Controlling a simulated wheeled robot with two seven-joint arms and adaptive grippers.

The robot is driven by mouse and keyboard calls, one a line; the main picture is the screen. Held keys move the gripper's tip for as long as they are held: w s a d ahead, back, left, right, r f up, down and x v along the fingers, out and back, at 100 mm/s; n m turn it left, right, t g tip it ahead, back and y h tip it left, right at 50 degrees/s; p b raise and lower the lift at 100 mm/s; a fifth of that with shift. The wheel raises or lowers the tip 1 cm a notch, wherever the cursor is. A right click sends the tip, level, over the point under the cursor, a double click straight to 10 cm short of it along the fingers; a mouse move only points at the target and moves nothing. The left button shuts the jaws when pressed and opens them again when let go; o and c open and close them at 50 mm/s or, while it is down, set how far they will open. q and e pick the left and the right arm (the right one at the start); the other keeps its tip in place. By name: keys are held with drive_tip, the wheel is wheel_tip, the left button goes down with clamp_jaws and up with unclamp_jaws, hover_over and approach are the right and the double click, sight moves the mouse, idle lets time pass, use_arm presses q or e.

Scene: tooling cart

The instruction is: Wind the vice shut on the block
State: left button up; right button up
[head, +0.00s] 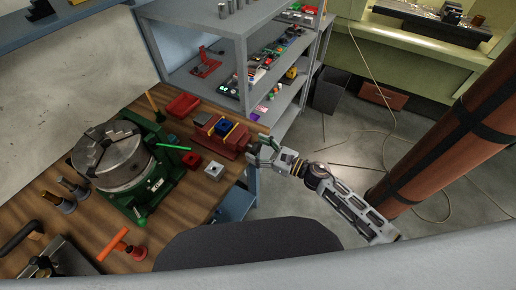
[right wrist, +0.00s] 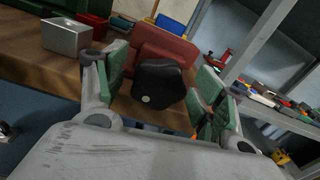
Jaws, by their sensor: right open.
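The red vice (head: 233,147) sits at the right end of the wooden bench, with a blue block (head: 228,126) between yellow strips on it. In the right wrist view the vice's red end face (right wrist: 165,48) is ahead, with a black knob (right wrist: 158,85) in front of it. My right gripper (head: 258,152) is at this end of the vice. In the right wrist view its green-padded fingers (right wrist: 160,82) are open, one on each side of the knob, with gaps visible. The blue block is partly hidden there. My left gripper is not in view.
A grey block (head: 214,170) and a red block (head: 191,160) stand left of the vice. A big green-based chuck (head: 118,165) fills the bench's middle. A red tray (head: 183,106) lies behind. A grey shelf (head: 241,75) rises beyond the bench end. Open floor lies to the right.

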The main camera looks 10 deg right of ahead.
drive_tip(key=c, duration=1)
drive_tip(key=shift+m, duration=0.4)
drive_tip(key=shift+w+m, duration=0.1)
drive_tip(key=shift+m, duration=1.3)
drive_tip(key=shift+w+d+m, duration=0.1)
drive_tip(key=shift+m, duration=1.6)
drive_tip(key=o, duration=1)
